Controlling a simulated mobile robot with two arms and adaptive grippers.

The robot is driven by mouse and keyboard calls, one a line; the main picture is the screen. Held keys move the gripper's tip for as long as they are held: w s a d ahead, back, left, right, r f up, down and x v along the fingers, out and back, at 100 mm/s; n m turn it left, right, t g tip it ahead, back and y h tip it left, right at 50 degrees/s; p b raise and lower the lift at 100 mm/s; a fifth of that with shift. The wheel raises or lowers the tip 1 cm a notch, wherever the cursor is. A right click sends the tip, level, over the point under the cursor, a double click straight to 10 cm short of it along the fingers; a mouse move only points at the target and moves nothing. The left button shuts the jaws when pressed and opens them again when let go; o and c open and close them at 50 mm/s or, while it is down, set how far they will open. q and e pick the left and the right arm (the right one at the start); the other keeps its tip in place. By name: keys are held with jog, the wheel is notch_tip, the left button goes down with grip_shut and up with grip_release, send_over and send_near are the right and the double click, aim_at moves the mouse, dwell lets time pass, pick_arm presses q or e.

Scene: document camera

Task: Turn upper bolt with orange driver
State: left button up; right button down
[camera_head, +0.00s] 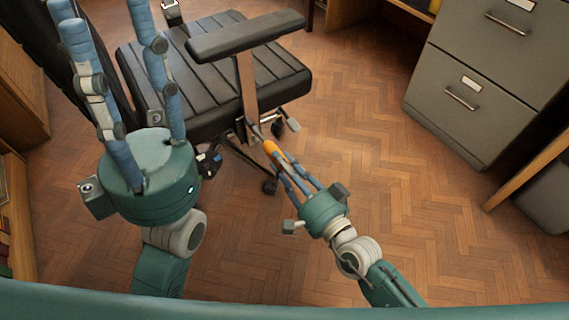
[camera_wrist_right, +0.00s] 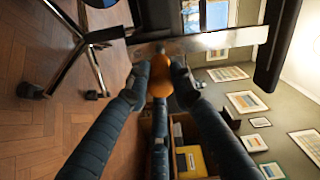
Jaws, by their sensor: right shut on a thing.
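The orange driver (camera_head: 271,148) is held in my right gripper (camera_head: 276,160), whose fingers are closed around its handle. In the right wrist view the orange handle (camera_wrist_right: 160,82) sits between the fingertips, with its front end towards the flat armrest bracket (camera_wrist_right: 215,40). In the head view the driver points up-left at the lower part of that bracket (camera_head: 247,85), below the black armrest. The bolts are too small or hidden to tell apart, and I cannot tell whether the tip touches one. My left gripper (camera_head: 105,15) is empty, its fingers spread, left of the chair seat.
The black office chair (camera_head: 205,80) stands on the herringbone floor (camera_head: 350,120), its armrest (camera_head: 245,35) above the bracket. A grey filing cabinet (camera_head: 470,100) stands at the right. Wooden furniture (camera_head: 20,100) lines the left. The floor between chair and cabinet is clear.

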jog(key=m, duration=0.6)
jog(key=shift+m, duration=0.7)
jog(key=m, duration=0.4)
jog(key=shift+m, duration=0.8)
jog(key=m, duration=0.3)
jog(key=shift+m, duration=0.4)
jog(key=m, duration=0.3)
